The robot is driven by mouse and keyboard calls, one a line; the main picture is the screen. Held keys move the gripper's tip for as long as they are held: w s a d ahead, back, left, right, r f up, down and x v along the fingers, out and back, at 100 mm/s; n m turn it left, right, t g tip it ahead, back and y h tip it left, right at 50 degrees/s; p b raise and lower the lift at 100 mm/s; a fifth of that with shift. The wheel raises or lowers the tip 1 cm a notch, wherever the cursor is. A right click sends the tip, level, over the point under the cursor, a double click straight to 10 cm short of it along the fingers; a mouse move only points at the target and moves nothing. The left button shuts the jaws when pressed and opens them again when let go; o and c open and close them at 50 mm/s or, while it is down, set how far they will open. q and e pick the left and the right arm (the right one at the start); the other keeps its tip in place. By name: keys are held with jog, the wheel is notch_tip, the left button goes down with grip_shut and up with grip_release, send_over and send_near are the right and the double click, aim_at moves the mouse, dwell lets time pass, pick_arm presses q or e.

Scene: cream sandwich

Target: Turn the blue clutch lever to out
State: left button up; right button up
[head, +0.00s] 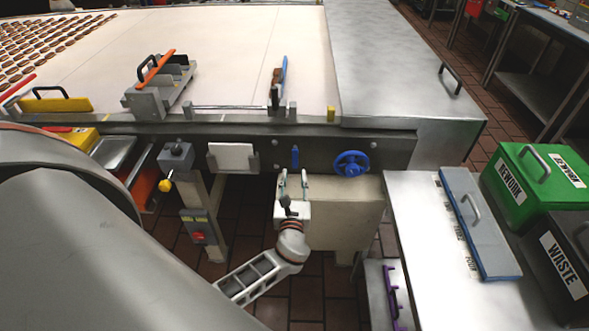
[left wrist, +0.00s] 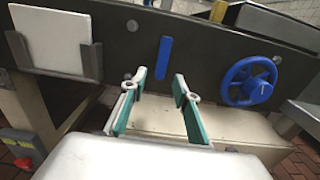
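The blue lever (head: 295,157) is a short upright blue bar on the dark front panel of the conveyor. It also shows in the left wrist view (left wrist: 164,58), standing near vertical. My left gripper (head: 294,180) is just below and in front of it, fingers pointing toward the panel. In the left wrist view the gripper (left wrist: 160,87) has its two fingers apart, with nothing between them. The lever shows beyond the gap between the fingertips. Whether the fingertips touch the panel cannot be told. My right gripper is not in view.
A blue handwheel (head: 351,163) sits right of the lever. A white card in a holder (head: 233,157) and a grey box with a yellow knob (head: 176,157) are to the left. A beige box (head: 345,212) stands below. A steel table (head: 425,245) is at right.

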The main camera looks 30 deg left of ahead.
pick_arm(q)
jog(key=v, duration=0.6)
jog(key=shift+s, duration=0.3)
jog(key=shift+d, duration=0.15)
jog(key=s+d+f+n+g+h, duration=0.4)
jog(key=s+f+n+h, duration=0.2)
jog(key=s+f+n, duration=0.45)
jog(key=s+d+n+h, duration=0.6)
jog(key=d+n, duration=0.3)
jog(key=n, duration=0.6)
jog(key=shift+s+f, duration=0.2)
jog(key=shift+s, duration=0.2)
